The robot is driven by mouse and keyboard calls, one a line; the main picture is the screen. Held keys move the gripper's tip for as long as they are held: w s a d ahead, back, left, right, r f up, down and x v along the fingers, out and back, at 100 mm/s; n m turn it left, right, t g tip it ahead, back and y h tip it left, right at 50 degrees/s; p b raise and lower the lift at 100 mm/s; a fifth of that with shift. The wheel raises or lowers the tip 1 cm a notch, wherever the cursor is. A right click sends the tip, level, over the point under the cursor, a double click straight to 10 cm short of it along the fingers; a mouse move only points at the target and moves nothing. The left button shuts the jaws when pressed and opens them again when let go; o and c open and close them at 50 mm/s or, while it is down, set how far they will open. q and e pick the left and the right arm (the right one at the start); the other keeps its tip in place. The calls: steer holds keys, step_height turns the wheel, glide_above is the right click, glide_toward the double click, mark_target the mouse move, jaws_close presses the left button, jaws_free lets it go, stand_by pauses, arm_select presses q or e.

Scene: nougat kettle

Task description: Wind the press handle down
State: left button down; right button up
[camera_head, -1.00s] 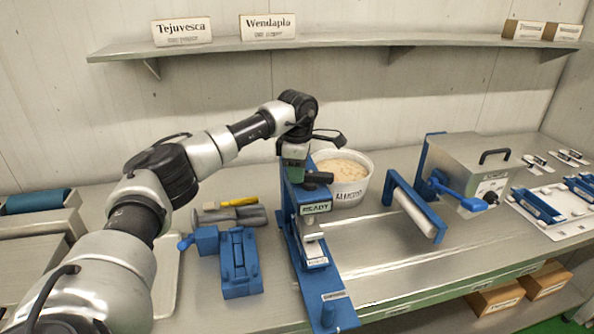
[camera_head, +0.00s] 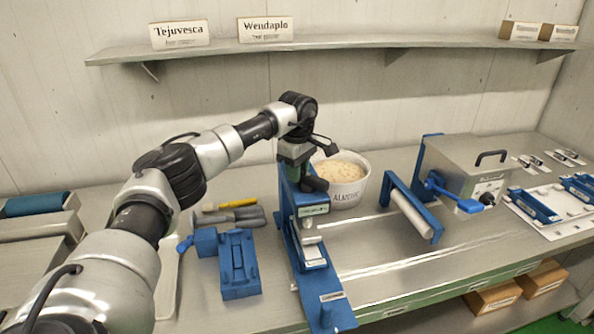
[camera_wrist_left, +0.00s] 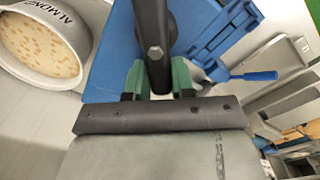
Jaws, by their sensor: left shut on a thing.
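The blue press (camera_head: 334,312) stands on the bench in the middle of the head view, with a pale label plate and a grey pressing block (camera_head: 312,250) low in its frame. The dark press handle (camera_head: 315,184) sticks out at its top. My left gripper (camera_head: 297,163) is at the top of the press, over the handle. In the left wrist view its green fingers (camera_wrist_left: 158,80) are shut around the dark handle (camera_wrist_left: 155,45). The exact grip contact is partly hidden in the head view. My right gripper is not in view.
A white tub marked Almond (camera_head: 345,198) stands close behind the press. A blue fixture (camera_head: 238,265) is to its left, a blue roller frame (camera_head: 412,215) to its right. A grey machine with a blue lever (camera_head: 445,190) stands farther right. A shelf (camera_head: 350,42) runs above.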

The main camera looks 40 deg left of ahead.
arm_select(q)
steer(key=shift+r, duration=0.1)
steer(key=c, duration=1)
jaws_free()
steer(key=shift+o, duration=0.2)
step_height(320, 180, up, 9)
steer(key=b, duration=0.2)
steer(key=shift+r+b, duration=0.2)
steer(key=shift+b, duration=0.1)
steer(key=shift+r, duration=0.65)
